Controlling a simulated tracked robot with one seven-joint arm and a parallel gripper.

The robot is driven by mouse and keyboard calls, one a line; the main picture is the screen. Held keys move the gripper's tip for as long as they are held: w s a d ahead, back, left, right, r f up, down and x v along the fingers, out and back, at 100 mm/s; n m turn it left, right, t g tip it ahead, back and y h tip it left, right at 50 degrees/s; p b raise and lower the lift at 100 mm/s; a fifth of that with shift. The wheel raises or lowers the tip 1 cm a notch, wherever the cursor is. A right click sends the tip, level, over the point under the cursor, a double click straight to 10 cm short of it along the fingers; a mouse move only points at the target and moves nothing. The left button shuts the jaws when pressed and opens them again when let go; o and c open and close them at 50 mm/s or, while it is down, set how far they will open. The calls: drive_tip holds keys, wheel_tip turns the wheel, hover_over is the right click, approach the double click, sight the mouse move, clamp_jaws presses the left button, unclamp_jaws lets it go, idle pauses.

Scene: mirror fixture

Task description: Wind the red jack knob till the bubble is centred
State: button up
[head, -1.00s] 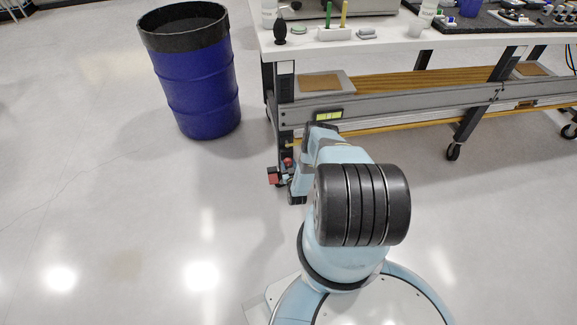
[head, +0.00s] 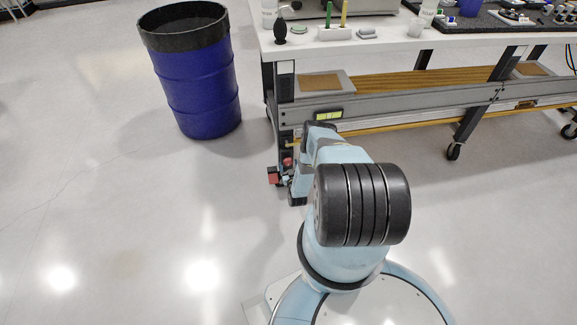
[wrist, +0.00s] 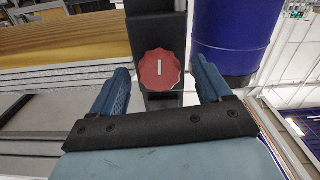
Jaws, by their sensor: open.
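The red jack knob (wrist: 159,70) has a scalloped rim and a white line across its face, standing upright in the wrist view. It is mounted on a dark post, the leg of the workbench. My gripper (wrist: 161,84) is open, with one blue finger to the left of the knob and one to the right. Gaps show on both sides, and neither finger visibly touches it. In the head view, my gripper (head: 287,177) is low by the bench's left front leg, partly hidden by my arm. The yellow-green level vial (head: 328,115) sits on the bench's front rail; its bubble is too small to make out.
The workbench (head: 400,42) carries bottles, a pen holder and other items on top. A blue drum (head: 200,95) with a black rim stands left of it. A caster (head: 453,152) is under the bench at right.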

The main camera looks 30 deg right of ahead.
drive_tip(key=v, duration=1.3)
drive_tip(key=shift+s, duration=0.1)
